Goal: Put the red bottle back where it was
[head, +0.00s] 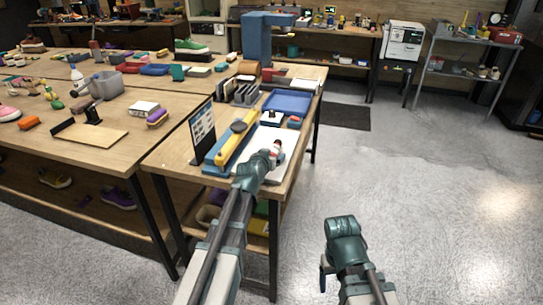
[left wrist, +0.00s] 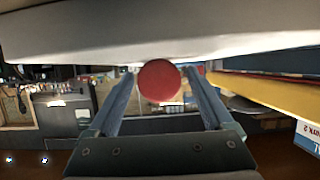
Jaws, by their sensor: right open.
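The red bottle shows as a small red end (head: 277,144) at the tip of my left gripper (head: 272,155), over the white board on the near bench. The rest of the bottle is hidden. A pale surface fills the top of that view, close to the bottle. My right gripper (head: 323,274) is over the floor, right of the bench, away from the bottle, and is open.
The white board (head: 285,163) lies at the bench's right edge. A yellow level-like tool (head: 236,139), a blue tray (head: 287,102) and a dark upright card (head: 202,132) are near. Brushes and shoes crowd the left tables. The floor at right is clear.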

